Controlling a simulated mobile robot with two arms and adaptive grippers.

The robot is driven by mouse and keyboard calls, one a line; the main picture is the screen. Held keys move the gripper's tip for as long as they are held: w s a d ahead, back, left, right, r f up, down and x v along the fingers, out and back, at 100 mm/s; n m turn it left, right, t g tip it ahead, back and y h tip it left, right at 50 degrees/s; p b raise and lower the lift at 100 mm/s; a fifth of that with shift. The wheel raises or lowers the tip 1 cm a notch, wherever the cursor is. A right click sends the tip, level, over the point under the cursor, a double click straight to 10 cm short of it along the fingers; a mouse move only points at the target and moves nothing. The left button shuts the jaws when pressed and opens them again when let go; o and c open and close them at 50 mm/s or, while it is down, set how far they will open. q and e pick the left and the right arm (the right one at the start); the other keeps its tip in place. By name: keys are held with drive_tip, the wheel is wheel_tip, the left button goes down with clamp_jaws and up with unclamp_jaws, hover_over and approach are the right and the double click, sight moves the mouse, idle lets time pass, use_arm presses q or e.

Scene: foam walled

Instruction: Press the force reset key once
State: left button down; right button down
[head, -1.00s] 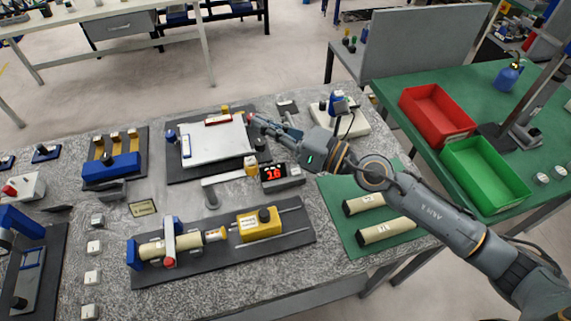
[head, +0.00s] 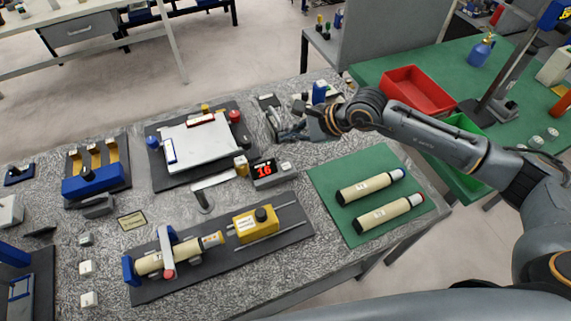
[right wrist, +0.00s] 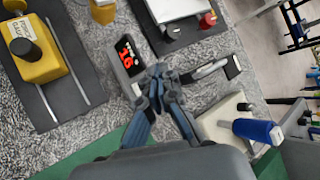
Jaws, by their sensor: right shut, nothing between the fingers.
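A grey readout box (head: 276,180) with a black face and red digits that look like 16 (head: 264,168) stands mid-bench. It also shows in the right wrist view (right wrist: 125,55). Several small pale keys, one of them here (head: 87,268), stand in a column at the lower left. Their labels are too small to read, so I cannot tell which part is the force reset key. My right gripper (head: 280,135) is shut and empty, above the bench behind and right of the readout. In the right wrist view its fingertips (right wrist: 158,72) appear beside the box. My left gripper is not in view.
A white plate (head: 200,140) on a dark base lies behind the readout. A yellow block (head: 252,224) on rails is in front. A green mat (head: 350,222) with two cream cylinders lies right. A blue-topped item (head: 320,92) stands behind my gripper. A red bin (head: 418,92) is beyond.

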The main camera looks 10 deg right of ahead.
sight(289, 167)
wheel_tip(289, 167, down, 8)
drive_tip(key=b, duration=0.5)
drive_tip(key=shift+f, duration=0.2)
drive_tip(key=shift+f+b, duration=0.2)
drive_tip(key=shift+b, duration=0.2)
drive_tip(key=shift+f, duration=0.1)
idle(0.8)
drive_tip(key=shift+f+b, duration=0.3)
drive_tip(key=shift+b, duration=0.25)
drive_tip(key=shift+f+b, duration=0.5)
drive_tip(key=shift+b, duration=0.1)
idle(0.5)
drive_tip(key=shift+r, duration=0.1)
drive_tip(key=shift+r+p, duration=0.35)
drive_tip(key=shift+r, duration=0.45)
